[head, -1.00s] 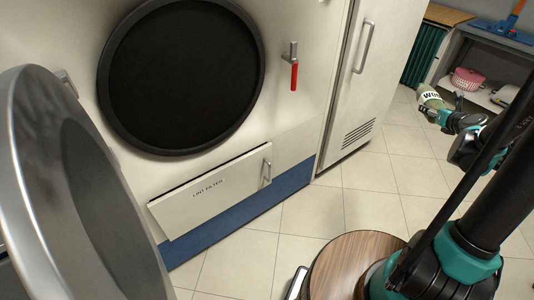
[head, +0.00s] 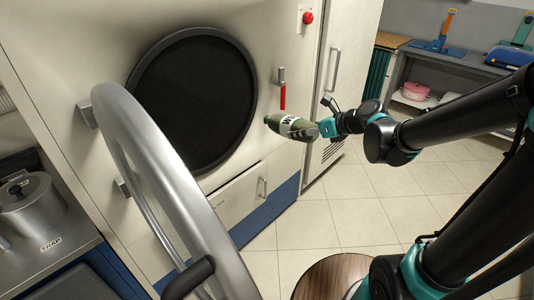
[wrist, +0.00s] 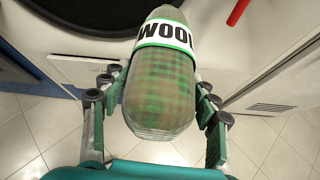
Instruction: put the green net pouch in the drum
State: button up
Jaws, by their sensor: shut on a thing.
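The green net pouch (head: 291,127), with a white "WOOL" band, is held in my gripper (head: 318,130) in front of the machine, right of its opening. In the wrist view the pouch (wrist: 160,90) lies between the two fingers of my gripper (wrist: 158,115), which are shut on it. The drum (head: 193,100) is a round dark opening in the cream machine front; its inside is too dark to make out. Its edge also shows at the top of the wrist view (wrist: 85,12). The pouch is outside the drum and apart from it.
The round metal door (head: 150,165) stands open at the left of the drum, toward the camera. A red handle (head: 283,96) sticks out right of the opening. The lint filter panel (head: 240,197) is below. A metal pot (head: 28,205) stands on a counter at left.

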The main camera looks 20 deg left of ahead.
jog(key=s+a+r+n+g, duration=0.1)
jog(key=s+a+n+g, duration=0.15)
jog(key=s, duration=0.65)
jog(key=s+a+r+n+g, duration=0.2)
jog(key=s+a+g, duration=0.15)
jog(key=s, duration=0.45)
jog(key=w+a+f, duration=0.1)
jog(key=w+a, duration=0.5)
jog(key=a, duration=0.6)
jog(key=w+a+f, duration=0.2)
jog(key=w+a, duration=0.4)
jog(key=a, duration=0.7)
jog(key=w+a+f, duration=0.1)
jog(key=w+a, duration=0.6)
jog(key=a, duration=0.6)
jog(key=shift+f+t+y, duration=0.2)
jog(key=shift+t+y, duration=0.1)
jog(key=shift+t, duration=0.1)
jog(key=o, duration=1.5)
jog(key=v, duration=1.2)
